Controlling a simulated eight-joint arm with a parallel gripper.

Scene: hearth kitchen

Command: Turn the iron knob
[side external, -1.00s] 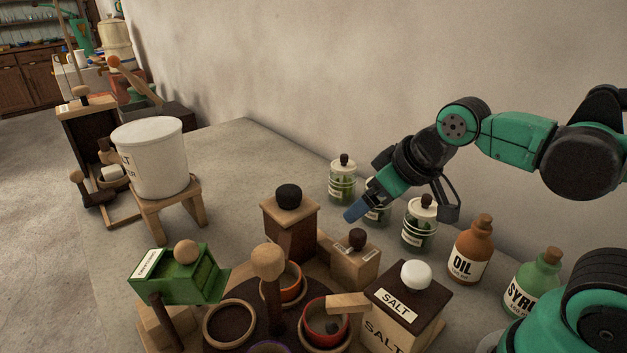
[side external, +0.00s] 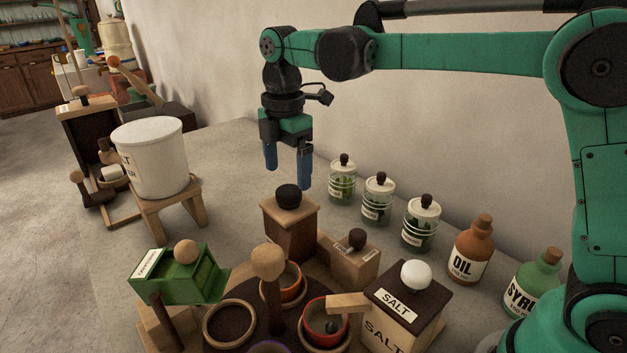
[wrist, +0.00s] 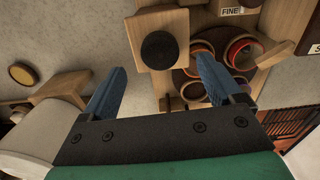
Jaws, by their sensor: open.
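The iron knob (side external: 288,197) is a dark round knob on top of a wooden box (side external: 290,233) in the middle of the table. In the wrist view the knob (wrist: 160,49) shows as a black disc on a square wooden top, ahead of the gap between my fingertips. My gripper (side external: 288,178) points straight down above the knob, with its two blue fingers apart and empty. The fingers also show in the wrist view (wrist: 157,82). They do not appear to touch the knob.
A smaller wooden box with a dark knob (side external: 357,238) stands to the right. A salt box (side external: 400,310), glass jars (side external: 378,197), an oil bottle (side external: 471,254) and a syrup bottle (side external: 538,283) are nearby. A white bucket (side external: 152,160) stands left; a green box (side external: 180,275) is front left.

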